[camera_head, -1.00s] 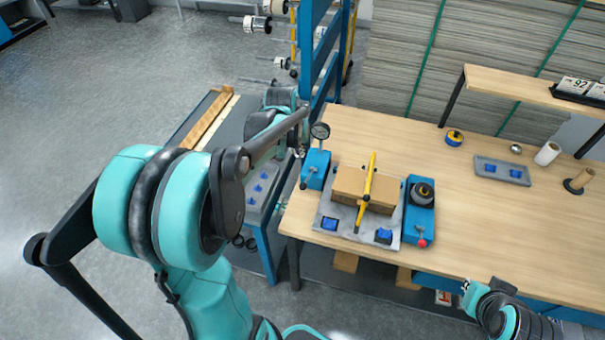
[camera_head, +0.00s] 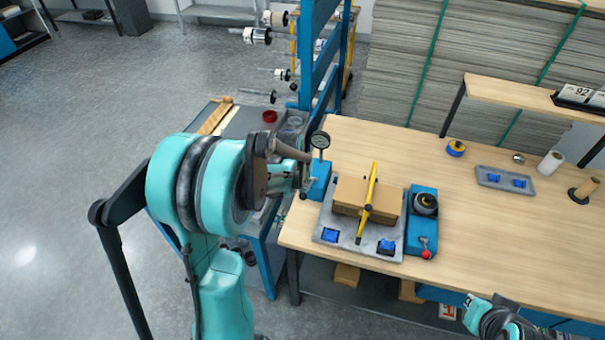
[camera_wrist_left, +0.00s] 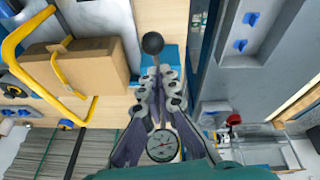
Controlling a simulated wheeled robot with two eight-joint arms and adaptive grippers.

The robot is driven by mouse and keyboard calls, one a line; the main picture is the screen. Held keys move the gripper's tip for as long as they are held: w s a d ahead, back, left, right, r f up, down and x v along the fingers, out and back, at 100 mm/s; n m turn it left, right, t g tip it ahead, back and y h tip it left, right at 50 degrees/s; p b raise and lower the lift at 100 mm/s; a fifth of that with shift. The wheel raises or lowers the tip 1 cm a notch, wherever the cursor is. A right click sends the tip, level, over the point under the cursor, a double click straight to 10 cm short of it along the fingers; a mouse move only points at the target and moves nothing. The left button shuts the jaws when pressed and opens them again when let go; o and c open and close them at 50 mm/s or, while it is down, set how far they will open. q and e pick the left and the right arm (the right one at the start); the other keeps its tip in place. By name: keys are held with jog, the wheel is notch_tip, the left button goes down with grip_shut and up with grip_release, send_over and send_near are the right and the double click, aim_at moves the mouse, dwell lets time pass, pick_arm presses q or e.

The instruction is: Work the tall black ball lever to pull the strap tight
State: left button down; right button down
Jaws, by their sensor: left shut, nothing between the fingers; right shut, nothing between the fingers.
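The black ball lever (camera_wrist_left: 153,42) shows in the left wrist view just beyond my left gripper's fingertips (camera_wrist_left: 160,78); its lower shaft is hidden by the fingers. A yellow strap-like bar (camera_head: 370,190) crosses the brown carton (camera_head: 350,194).
The carton sits on a grey plate (camera_head: 340,242) with blue knobs. A blue unit with a black roll and red ball (camera_head: 423,203) stands right of it. A grey tray (camera_head: 505,180) and rolls lie farther right. The blue rack (camera_head: 315,50) rises behind; the table's right middle is clear.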

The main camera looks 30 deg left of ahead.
pick_arm(q)
jog(key=shift+s+d+f, duration=0.15)
jog(key=shift+s+f, duration=0.1)
jog(key=shift+s, duration=0.1)
jog(key=shift+f, duration=0.1)
jog(key=shift+s+d+f+t+b, duration=0.15)
jog(key=shift+s+f+t+b, duration=0.55)
jog(key=shift+b, duration=0.5)
notch_tip(320, 180, down, 6)
jog(key=s+t+y+b, duration=0.1)
jog(key=s+t+b, duration=0.1)
jog(key=b, duration=0.6)
jog(key=shift+s+d+t, duration=0.2)
jog(key=shift+d+t, duration=0.15)
jog(key=shift+t, duration=0.15)
jog(key=shift+s+f, duration=0.1)
